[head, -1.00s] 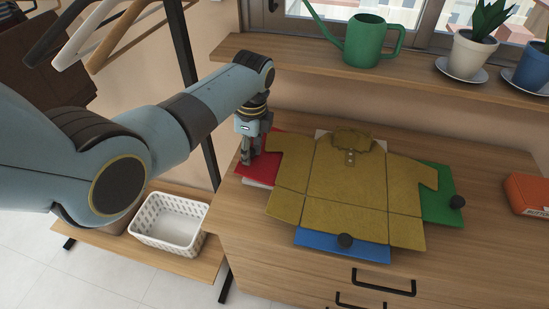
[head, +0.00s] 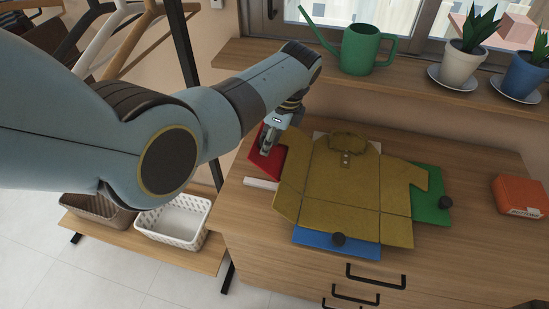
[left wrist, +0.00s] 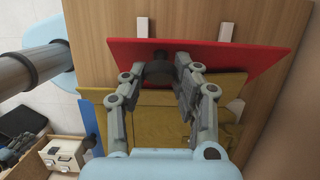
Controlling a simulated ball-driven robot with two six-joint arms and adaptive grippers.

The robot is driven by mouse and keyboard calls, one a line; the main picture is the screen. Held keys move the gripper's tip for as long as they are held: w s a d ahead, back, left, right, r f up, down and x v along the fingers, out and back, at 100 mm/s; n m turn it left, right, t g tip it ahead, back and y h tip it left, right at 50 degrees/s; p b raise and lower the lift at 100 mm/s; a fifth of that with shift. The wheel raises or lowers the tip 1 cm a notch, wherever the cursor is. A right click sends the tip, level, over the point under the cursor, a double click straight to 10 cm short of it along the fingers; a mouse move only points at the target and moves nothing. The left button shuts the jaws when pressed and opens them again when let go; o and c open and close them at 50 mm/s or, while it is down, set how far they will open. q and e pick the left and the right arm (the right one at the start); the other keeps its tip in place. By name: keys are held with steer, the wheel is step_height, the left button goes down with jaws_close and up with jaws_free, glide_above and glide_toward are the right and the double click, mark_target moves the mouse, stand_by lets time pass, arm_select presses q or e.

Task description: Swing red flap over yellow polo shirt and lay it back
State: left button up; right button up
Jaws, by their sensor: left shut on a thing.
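The yellow polo shirt (head: 335,180) lies spread face up on the folding board on the dresser. The red flap (head: 278,163) is at its left side and is lifted at a tilt, with the shirt's left part raised along with it. In the left wrist view the red flap (left wrist: 215,58) spans the top, with the shirt (left wrist: 165,115) below it. My left gripper (head: 266,149) is at the flap's outer edge, shut on its dark knob (left wrist: 158,70). The green flap (head: 430,200) and blue flap (head: 320,242) lie flat, partly under the shirt. My right gripper is not in view.
A white strip (head: 262,184) lies on the dresser top left of the board. An orange box (head: 520,196) stands at the right. A shelf (head: 400,94) with a green watering can (head: 358,50) and potted plants is behind. Baskets (head: 172,222) stand low at left.

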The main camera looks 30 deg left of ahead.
arm_select(q)
steer(key=shift+w+d+r+y, duration=0.25)
steer(key=shift+d+r, duration=0.25)
steer(key=shift+d, duration=0.35)
steer(key=shift+w+d+r+y, duration=0.15)
steer(key=shift+d+r+y, duration=0.1)
steer(key=shift+d+r, duration=0.4)
steer(key=shift+d+f, duration=0.15)
steer(key=d, duration=0.1)
steer(key=d+b, duration=0.1)
steer(key=d+y+b, duration=0.1)
steer(key=shift+w+d+r+g, duration=0.3)
steer(key=shift+w+d+r, duration=0.05)
steer(key=shift+w+r, duration=0.05)
steer(key=shift+r, duration=0.1)
steer(key=shift+c, duration=0.2)
